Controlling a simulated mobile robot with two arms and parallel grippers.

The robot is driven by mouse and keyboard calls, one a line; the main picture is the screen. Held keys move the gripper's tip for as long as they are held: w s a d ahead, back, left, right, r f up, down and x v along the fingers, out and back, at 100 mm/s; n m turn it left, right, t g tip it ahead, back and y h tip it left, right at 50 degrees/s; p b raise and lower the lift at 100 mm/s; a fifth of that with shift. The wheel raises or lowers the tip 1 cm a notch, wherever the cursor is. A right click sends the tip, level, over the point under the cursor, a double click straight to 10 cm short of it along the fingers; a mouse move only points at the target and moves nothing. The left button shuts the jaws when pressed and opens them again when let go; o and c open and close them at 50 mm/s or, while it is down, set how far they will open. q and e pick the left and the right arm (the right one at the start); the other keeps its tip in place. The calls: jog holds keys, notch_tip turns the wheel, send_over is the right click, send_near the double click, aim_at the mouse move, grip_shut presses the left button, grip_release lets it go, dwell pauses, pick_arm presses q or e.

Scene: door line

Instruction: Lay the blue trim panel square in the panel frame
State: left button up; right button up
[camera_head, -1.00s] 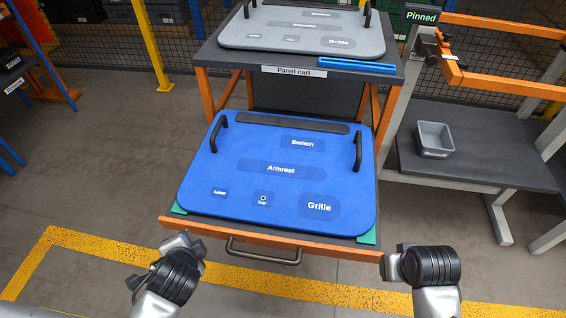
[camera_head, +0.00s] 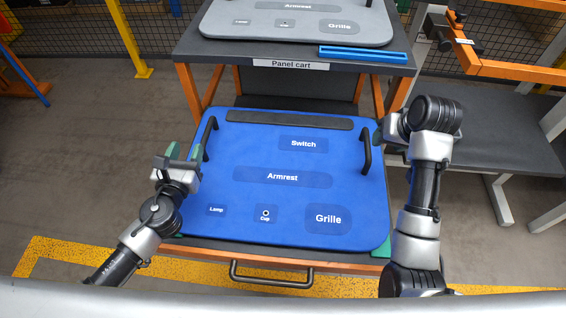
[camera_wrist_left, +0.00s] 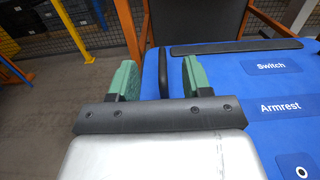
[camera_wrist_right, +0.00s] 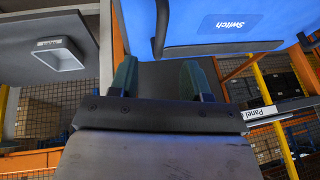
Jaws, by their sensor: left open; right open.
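The blue trim panel (camera_head: 255,205) lies flat on the pulled-out lower tray of the panel cart (camera_head: 350,74). It has a black left handle (camera_head: 209,138) and a black right handle (camera_head: 366,152). My left gripper (camera_head: 183,152) is open just left of the left handle; in the left wrist view that handle (camera_wrist_left: 163,72) stands ahead between the green fingers. My right gripper (camera_head: 379,134) is open beside the right handle; in the right wrist view that handle (camera_wrist_right: 160,28) shows ahead between the fingertips. Neither gripper visibly holds anything. I cannot tell which structure is the panel frame.
A grey panel (camera_head: 300,22) and a blue bar (camera_head: 362,53) lie on the cart's top. A stand with orange bars (camera_head: 510,70) and a grey shelf (camera_head: 490,125) are at the right. A grey bin (camera_wrist_right: 52,60) shows in the right wrist view. Open floor lies left.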

aim_at(369, 149)
pick_arm(q)
jog(key=f, duration=0.8)
jog(key=shift+w+a+f, duration=0.15)
jog(key=shift+w+f, duration=0.05)
jog(key=shift+f, duration=0.05)
pick_arm(e)
jog(key=x, duration=0.6)
jog(key=shift+w+a+r, duration=0.1)
jog(key=shift+w+a, duration=0.05)
pick_arm(q)
jog(key=w, duration=0.7)
jog(key=shift+w+d+r, duration=0.1)
jog(key=shift+w+d, duration=0.1)
jog(key=shift+d, duration=0.1)
pick_arm(e)
jog(key=x, duration=0.5)
pick_arm(q)
grip_shut()
pick_arm(e)
grip_shut()
